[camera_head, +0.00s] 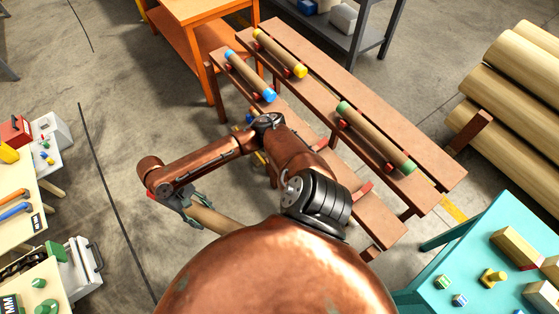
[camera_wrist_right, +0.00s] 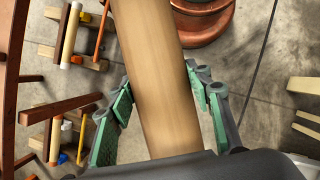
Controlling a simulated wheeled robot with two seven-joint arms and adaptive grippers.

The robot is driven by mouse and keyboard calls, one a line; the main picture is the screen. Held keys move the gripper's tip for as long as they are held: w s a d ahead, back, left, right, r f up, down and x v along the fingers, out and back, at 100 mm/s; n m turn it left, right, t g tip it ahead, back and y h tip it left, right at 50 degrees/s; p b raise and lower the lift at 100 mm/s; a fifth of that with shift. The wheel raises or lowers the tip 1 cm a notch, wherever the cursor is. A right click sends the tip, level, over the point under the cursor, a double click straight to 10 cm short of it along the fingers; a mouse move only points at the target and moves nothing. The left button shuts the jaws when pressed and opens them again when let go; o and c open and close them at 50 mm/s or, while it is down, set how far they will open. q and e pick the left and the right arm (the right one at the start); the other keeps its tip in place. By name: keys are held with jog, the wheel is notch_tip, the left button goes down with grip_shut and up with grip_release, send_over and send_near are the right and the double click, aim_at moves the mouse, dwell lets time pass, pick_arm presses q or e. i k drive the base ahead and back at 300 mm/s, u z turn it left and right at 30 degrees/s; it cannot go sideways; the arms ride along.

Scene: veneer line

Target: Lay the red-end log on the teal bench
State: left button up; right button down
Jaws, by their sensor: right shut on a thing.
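My right gripper (camera_head: 183,203) is shut on a plain wooden log (camera_head: 218,222), to the left of my copper body and above the floor. In the right wrist view the log (camera_wrist_right: 158,75) runs lengthwise between the green-padded fingers of the gripper (camera_wrist_right: 165,115). Both its ends are out of sight or hidden, so no end colour shows. The teal bench (camera_head: 468,252) stands at the lower right, well apart from the held log. My left gripper is not in view.
A brown rack (camera_head: 375,105) holds a blue-end log (camera_head: 249,73), a yellow-end log (camera_head: 279,52) and a green-end log (camera_head: 374,136). Big logs (camera_head: 505,90) lie at right.

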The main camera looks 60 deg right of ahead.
aim_at(338, 170)
jog(key=z, duration=0.9)
jog(key=i, duration=1.2)
jog(key=z, duration=2)
